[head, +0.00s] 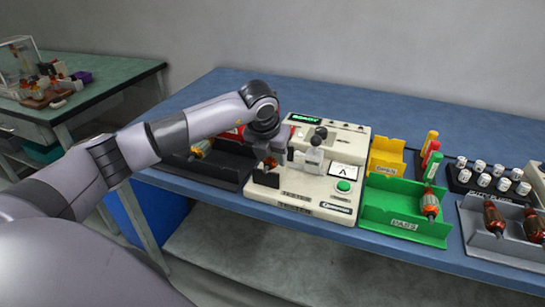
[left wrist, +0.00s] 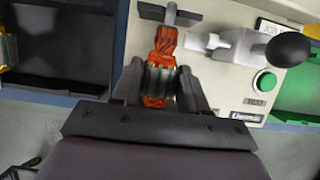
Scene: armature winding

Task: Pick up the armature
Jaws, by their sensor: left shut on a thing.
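The armature (left wrist: 160,75), orange-red with a metal core, sits between the fingers of my left gripper (left wrist: 160,90) in the left wrist view. The gripper is shut on it. In the head view my left gripper (head: 268,165) is over the left part of the cream winding machine (head: 315,197), and the armature (head: 270,161) is mostly hidden there. The armature's far end is close to a grey machine part; I cannot tell whether they touch. My right gripper is not in view.
The machine has a green button (head: 343,185) and a black-knobbed lever (left wrist: 250,46). A dark tray (head: 220,165) lies left of it. A green PASS bin (head: 400,213) with an armature, a yellow bin (head: 386,156) and a grey tray (head: 490,243) with armatures stand right. The table's back is clear.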

